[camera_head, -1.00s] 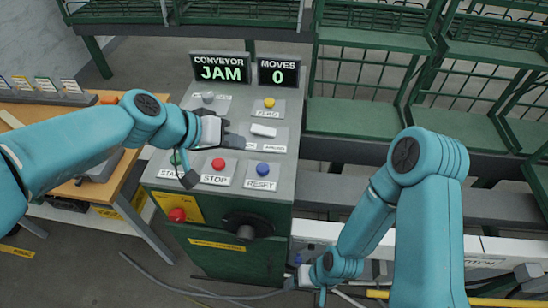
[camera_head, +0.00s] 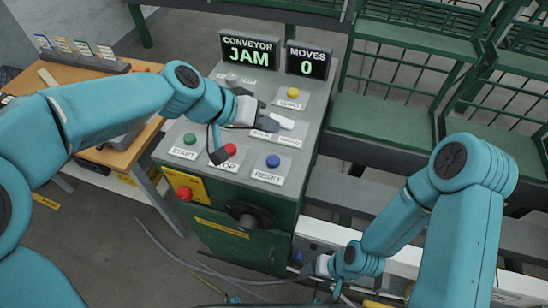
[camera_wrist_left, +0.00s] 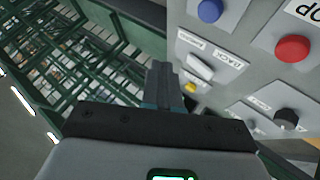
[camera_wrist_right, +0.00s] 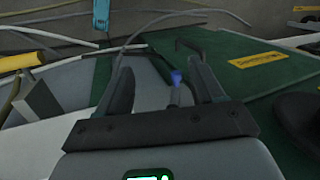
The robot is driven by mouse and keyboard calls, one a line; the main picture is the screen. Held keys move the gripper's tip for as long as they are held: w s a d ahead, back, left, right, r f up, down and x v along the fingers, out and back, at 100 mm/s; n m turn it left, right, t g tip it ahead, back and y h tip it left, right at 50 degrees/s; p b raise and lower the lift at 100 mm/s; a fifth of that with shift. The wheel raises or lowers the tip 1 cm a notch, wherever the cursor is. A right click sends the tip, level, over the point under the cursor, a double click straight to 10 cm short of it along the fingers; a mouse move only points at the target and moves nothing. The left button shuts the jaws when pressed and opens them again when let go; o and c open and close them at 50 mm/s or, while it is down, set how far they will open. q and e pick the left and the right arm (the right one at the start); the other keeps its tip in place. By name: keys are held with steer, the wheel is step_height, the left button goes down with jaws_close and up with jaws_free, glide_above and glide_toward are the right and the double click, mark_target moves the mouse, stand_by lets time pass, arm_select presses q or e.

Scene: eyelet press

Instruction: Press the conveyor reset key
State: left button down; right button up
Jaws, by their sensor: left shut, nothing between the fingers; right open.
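The reset key is a blue round button (camera_head: 272,161) on a plate marked RESET, at the front right of the console's sloping top. It also shows at the top of the left wrist view (camera_wrist_left: 210,10). My left gripper (camera_head: 268,123) is shut and empty, above the middle of the panel, behind and a little left of the blue button and apart from it. Its closed fingers show in the left wrist view (camera_wrist_left: 165,80). My right gripper (camera_head: 310,270) is low, to the right of the console's front; in the right wrist view it is open and empty (camera_wrist_right: 160,65).
A white lever (camera_head: 283,122) and a yellow button (camera_head: 293,93) lie behind. The displays read JAM (camera_head: 249,54) and 0 (camera_head: 306,62).

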arm_select(q)
steer(key=b, duration=0.5)
glide_above(269, 161)
step_height(269, 161, down, 7)
steer(key=shift+w+f, duration=0.15)
steer(key=shift+f, duration=0.05)
steer(key=shift+f+b, duration=0.3)
steer(key=shift+b, duration=0.2)
stand_by(1.1)
steer(key=shift+f+b, duration=0.45)
steer(key=shift+b, duration=0.15)
steer(key=shift+f+b, duration=0.55)
steer(key=shift+b, duration=0.1)
stand_by(0.5)
stand_by(0.3)
steer(key=shift+r+p, duration=0.65)
steer(key=shift+r, duration=0.35)
